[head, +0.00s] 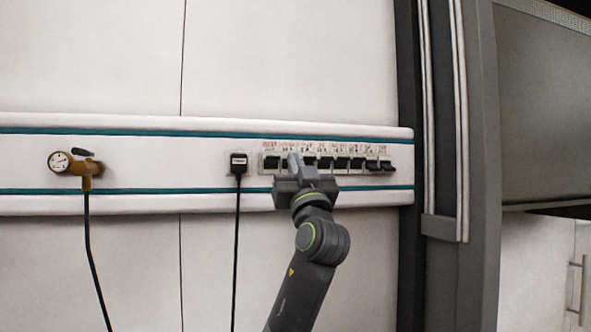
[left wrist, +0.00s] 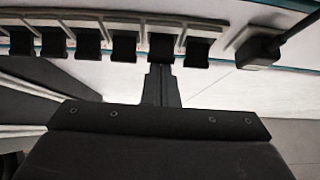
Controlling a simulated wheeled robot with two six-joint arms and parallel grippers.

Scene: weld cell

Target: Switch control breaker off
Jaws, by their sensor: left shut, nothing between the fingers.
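A row of black breaker switches (head: 325,163) sits on a white wall rail, with small red labels above that are too small to read, so I cannot tell which is the control breaker. The two switches at the right end (head: 380,165) look different from the others, with levers sticking out lower. My left gripper (head: 294,161) is shut and empty in front of the second switch from the left, partly hiding it. In the left wrist view the shut fingers (left wrist: 161,82) point at the second switch from the right (left wrist: 162,47); contact cannot be told. My right gripper is not in view.
A black plug with a hanging cable (head: 238,163) is left of the switches; it also shows in the left wrist view (left wrist: 258,50). A brass valve with a gauge (head: 80,163) and hose is further left. A dark grey post (head: 470,260) stands to the right.

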